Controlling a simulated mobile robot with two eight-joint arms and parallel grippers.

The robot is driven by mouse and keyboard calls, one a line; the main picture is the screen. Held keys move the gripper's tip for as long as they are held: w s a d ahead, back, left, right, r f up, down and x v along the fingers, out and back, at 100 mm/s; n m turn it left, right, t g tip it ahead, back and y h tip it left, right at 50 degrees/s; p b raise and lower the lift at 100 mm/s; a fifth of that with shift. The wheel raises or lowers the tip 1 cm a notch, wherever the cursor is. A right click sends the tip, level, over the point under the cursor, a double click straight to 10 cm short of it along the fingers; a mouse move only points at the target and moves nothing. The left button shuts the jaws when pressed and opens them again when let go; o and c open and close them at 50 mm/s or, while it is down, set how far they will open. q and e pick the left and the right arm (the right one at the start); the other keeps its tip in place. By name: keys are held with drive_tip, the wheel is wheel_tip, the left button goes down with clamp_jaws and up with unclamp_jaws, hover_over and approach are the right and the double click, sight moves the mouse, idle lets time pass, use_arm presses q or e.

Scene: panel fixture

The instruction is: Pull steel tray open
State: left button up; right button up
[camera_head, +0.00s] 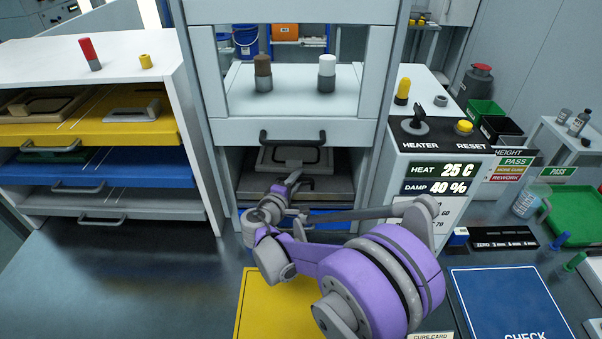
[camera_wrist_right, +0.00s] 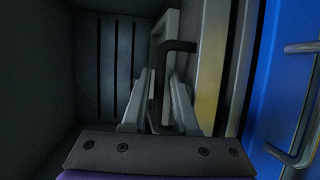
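The steel tray (camera_head: 326,184) is a grey tray low in the opening of the central cabinet. A light-framed panel (camera_head: 290,158) with a dark inner edge sits on it. My right gripper (camera_head: 291,180) reaches into that opening at the tray's front and partly hides it. In the right wrist view the gripper's two fingers (camera_wrist_right: 159,78) are apart, with a dark handle (camera_wrist_right: 179,47) at and between their tips. I cannot tell whether either finger touches it. My left gripper is not in view.
The cabinet's dark upper handle (camera_head: 292,136) is just above my gripper. A blue tray front (camera_head: 330,216) lies below; its metal handle (camera_wrist_right: 296,150) shows in the wrist view. A rack with yellow (camera_head: 90,132), blue and grey trays stands left. The heater console (camera_head: 435,150) stands right.

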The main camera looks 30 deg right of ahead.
drive_tip(key=shift+x, duration=1.5)
drive_tip(key=shift+c, duration=0.3)
clamp_jaws()
